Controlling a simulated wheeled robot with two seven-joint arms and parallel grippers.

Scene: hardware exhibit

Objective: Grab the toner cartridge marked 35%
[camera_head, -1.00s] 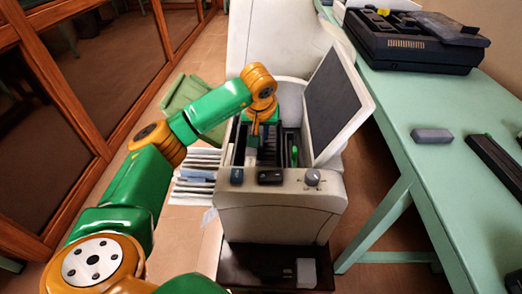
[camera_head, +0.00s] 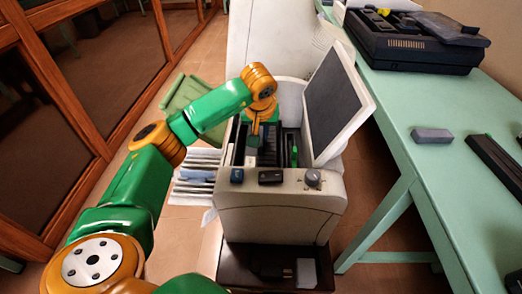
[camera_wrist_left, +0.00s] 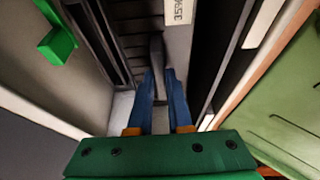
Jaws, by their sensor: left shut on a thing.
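The toner cartridge marked 35% (camera_wrist_left: 178,45) is a long grey block in the open printer (camera_head: 280,200). Its white label reads 35%, turned sideways, at the top of the left wrist view. My left gripper (camera_wrist_left: 165,75) has its blue fingers closed on the dark raised grip of this cartridge. In the head view the left gripper (camera_head: 254,141) reaches down into the printer's opening, and its hand largely hides the cartridge. My right gripper is not in view.
The printer's raised lid (camera_head: 335,100) stands just right of the opening. Dark slot walls flank the cartridge, and a green tab (camera_wrist_left: 57,45) sticks up to the left in the wrist view. A green table (camera_head: 430,175) stands at right with a grey block (camera_head: 431,135).

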